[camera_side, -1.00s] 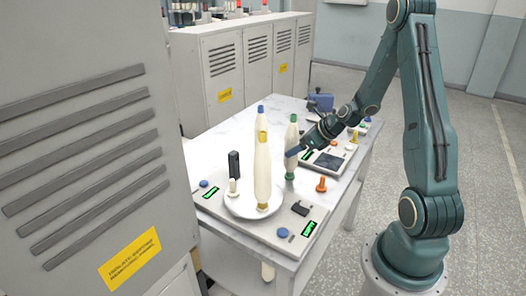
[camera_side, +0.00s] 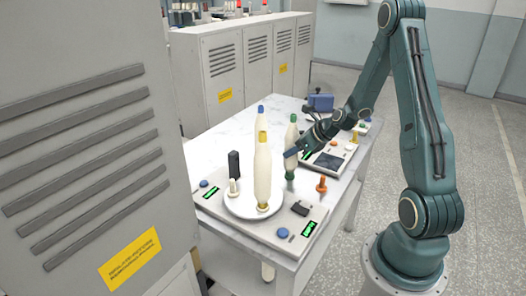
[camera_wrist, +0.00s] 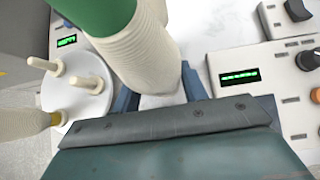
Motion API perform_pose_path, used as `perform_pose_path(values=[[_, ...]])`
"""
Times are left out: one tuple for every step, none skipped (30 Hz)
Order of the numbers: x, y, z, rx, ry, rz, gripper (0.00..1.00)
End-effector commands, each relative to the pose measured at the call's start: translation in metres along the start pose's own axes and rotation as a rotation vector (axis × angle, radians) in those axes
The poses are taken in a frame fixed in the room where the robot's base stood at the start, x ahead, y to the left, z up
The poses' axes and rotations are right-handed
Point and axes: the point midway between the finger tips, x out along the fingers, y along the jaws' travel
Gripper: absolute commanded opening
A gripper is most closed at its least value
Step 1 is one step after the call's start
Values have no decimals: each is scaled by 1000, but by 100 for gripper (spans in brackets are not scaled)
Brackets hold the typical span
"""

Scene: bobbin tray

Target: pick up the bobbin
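A cream bobbin (camera_side: 291,136) with a green top band and green foot stands upright on the table, behind and right of another bobbin. My gripper (camera_side: 291,153) reaches in from the right at its middle in the side view. In the wrist view the bobbin (camera_wrist: 146,55) is large, green end toward the top edge, its lower body running down between my two fingers (camera_wrist: 158,90). The fingers stand apart, one on each side; firm contact is not visible.
The plate sits on a panel unit (camera_side: 290,235) with a black block (camera_side: 234,163) and short white pegs. An orange peg (camera_side: 321,185) stands to the right. Grey cabinets (camera_side: 225,75) border the table behind. The marble tabletop (camera_side: 215,145) is clear at the left rear.

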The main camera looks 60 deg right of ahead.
Motion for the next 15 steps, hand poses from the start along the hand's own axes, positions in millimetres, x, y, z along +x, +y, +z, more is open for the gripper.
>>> perform_pose_path(values=[[0, 0, 0, 0, 0, 0, 20], [0, 0, 0, 0, 0, 0, 18], [0, 0, 0, 0, -1, 0, 18], [0, 0, 0, 0, -1, 0, 18], [0, 0, 0, 0, -1, 0, 18], [0, 0, 0, 0, -1, 0, 18], [0, 0, 0, 0, -1, 0, 18], [0, 0, 0, 0, -1, 0, 18], [0, 0, 0, 0, -1, 0, 18], [0, 0, 1, 0, -1, 0, 18], [-1, 0, 1, 0, -1, 0, 18], [-1, 0, 2, 0, -1, 0, 18], [-2, 0, 2, 0, -1, 0, 18], [-2, 0, 3, 0, -2, -1, 18], [-3, 0, 4, 0, -2, -1, 18]])
